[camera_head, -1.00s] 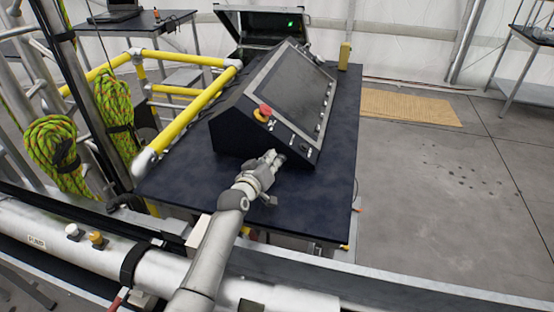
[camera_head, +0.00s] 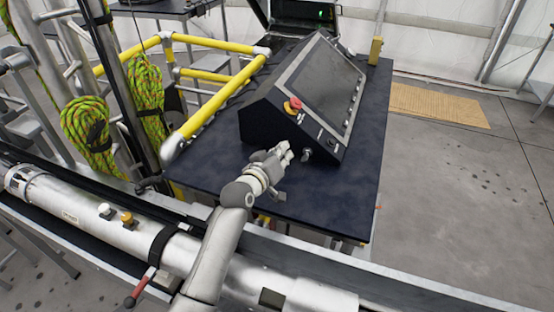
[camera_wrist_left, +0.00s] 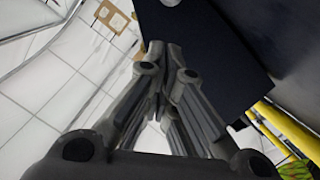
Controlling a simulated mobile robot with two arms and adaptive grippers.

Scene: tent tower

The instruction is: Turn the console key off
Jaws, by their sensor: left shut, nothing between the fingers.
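The console (camera_head: 262,118) is a dark sloped box with a large screen, standing on a dark blue table (camera_head: 215,178). A small silver part that looks like the key (camera_head: 307,154) sticks out low on its front side face; which way it is turned is too small to tell. My left gripper (camera_head: 288,151) is shut and empty, just left of the key with a small gap. In the left wrist view its fingers (camera_wrist_left: 166,58) are together, beside a dark surface, and the key does not show. My right gripper is not in view.
Yellow rails (camera_head: 215,100) run left of the console, with green rope coils (camera_head: 88,128) beyond. An open case (camera_head: 300,18) stands behind.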

